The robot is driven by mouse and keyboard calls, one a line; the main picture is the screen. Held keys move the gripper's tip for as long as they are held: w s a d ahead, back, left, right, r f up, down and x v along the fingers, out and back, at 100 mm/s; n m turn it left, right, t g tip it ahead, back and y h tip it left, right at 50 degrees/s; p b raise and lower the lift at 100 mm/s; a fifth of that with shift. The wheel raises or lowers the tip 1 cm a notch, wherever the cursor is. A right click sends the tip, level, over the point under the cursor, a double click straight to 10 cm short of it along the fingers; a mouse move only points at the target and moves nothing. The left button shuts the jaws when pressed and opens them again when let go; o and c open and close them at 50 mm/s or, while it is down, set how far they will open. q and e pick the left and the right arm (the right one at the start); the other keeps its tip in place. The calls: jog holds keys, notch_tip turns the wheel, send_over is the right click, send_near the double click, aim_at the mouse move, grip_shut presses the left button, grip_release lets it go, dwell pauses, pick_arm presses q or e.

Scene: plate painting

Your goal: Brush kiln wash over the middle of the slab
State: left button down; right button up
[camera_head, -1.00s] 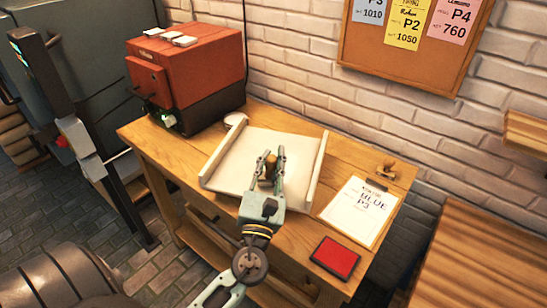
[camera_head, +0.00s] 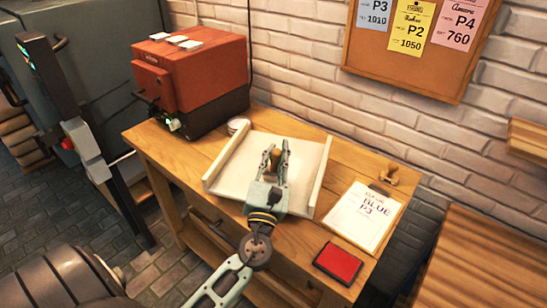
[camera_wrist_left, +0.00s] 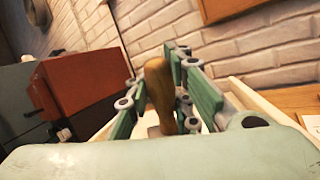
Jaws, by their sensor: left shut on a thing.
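The pale slab (camera_head: 237,168) lies on the wooden table between two raised side rails. My left gripper (camera_head: 274,160) is over the middle of the slab, shut on a brush with a wooden handle (camera_head: 266,158). The handle (camera_wrist_left: 160,92) stands slightly tilted between the green fingers in the left wrist view. The brush's bristles are hidden, so I cannot tell whether they touch the slab. My right gripper is not in view.
A red kiln-like box (camera_head: 188,80) stands at the table's back left. A paper sheet (camera_head: 362,216), a red pad (camera_head: 338,263) and a small wooden stamp (camera_head: 388,175) lie to the right. A corkboard (camera_head: 405,50) hangs on the brick wall.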

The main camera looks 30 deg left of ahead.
pick_arm(q)
jog(key=shift+w+a, duration=0.15)
jog(key=shift+w, duration=0.6)
jog(key=shift+w+a, duration=0.1)
jog(key=shift+w, duration=0.6)
jog(key=shift+w+a+b, duration=0.8)
jog(key=shift+w+a, duration=0.75)
jog(key=shift+w, duration=3.25)
jog(key=shift+s+d+p, duration=0.75)
jog(key=shift+s+p, duration=0.35)
jog(key=shift+s, duration=7.3)
jog(key=w+a+b, duration=0.1)
jog(key=w+a, duration=0.1)
jog(key=w, duration=1.1)
jog(key=shift+w+a, duration=0.2)
jog(key=shift+w, duration=0.1)
